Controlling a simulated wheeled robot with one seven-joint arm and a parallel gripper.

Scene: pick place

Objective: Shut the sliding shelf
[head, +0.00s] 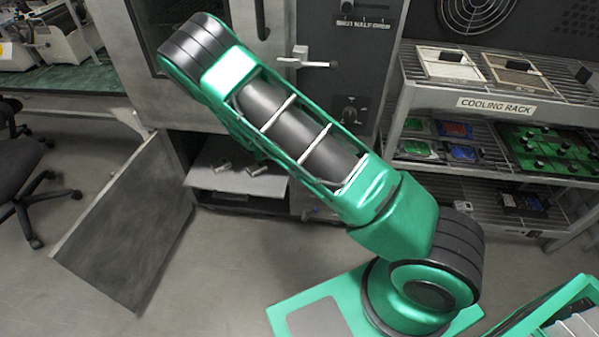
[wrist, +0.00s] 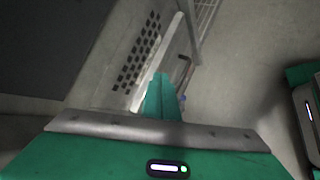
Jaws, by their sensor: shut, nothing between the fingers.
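The sliding shelf (head: 225,178) is a light grey board in the low compartment under the oven. It sticks out of the opening, and small metallic pieces (head: 257,169) lie on it. My gripper is hidden behind my arm in the head view. In the wrist view its green fingers (wrist: 160,97) are together with nothing between them. They point at a pale panel with a pattern of dark squares (wrist: 140,50). I cannot tell whether they touch it, or whether the pale strip beside it is the shelf.
The compartment's grey door (head: 135,225) hangs wide open at left. The oven handle (head: 305,63) juts out above. A cooling rack (head: 500,104) with trays and boards stands at right. A black chair (head: 25,165) is at far left. Bare floor lies in front of the shelf.

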